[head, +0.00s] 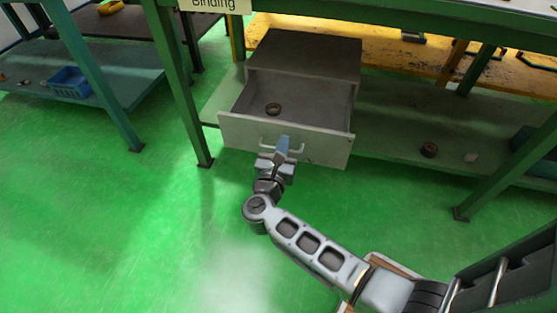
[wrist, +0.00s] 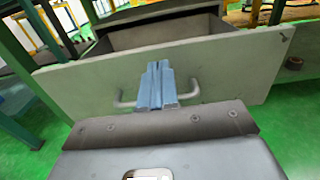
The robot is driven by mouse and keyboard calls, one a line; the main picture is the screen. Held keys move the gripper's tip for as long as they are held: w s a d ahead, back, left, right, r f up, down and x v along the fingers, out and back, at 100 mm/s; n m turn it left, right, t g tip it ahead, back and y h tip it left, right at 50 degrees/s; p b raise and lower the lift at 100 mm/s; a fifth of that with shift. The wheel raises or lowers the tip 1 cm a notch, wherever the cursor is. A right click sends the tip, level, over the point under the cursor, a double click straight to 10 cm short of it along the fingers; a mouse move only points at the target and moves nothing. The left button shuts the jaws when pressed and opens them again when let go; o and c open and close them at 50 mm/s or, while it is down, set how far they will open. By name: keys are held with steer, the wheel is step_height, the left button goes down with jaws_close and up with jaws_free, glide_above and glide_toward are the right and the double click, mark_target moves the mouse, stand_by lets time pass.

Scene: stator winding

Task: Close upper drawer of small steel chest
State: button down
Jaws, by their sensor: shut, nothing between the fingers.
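The small steel chest (head: 306,55) sits on the low shelf of a green bench. Its upper drawer (head: 240,132) is pulled well out, and a small brown ring (head: 273,109) lies inside it. The drawer front also shows in the wrist view (wrist: 235,75). My gripper (head: 283,143) is at the middle of the drawer front, by the handle (head: 297,150). Its blue fingers (wrist: 156,85) are closed together, with the handle's ends showing on both sides in the wrist view. I cannot tell whether the fingertips touch the front. The lower part of the chest is hidden.
Green bench legs (head: 187,90) stand left and right of the chest. A brown ring (head: 429,149) and a small pale block (head: 471,157) lie on the shelf to the right. A blue crate (head: 70,81) is at far left. The green floor is clear.

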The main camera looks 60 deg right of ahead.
mark_target(289, 129)
steer(key=shift+x, duration=1.55)
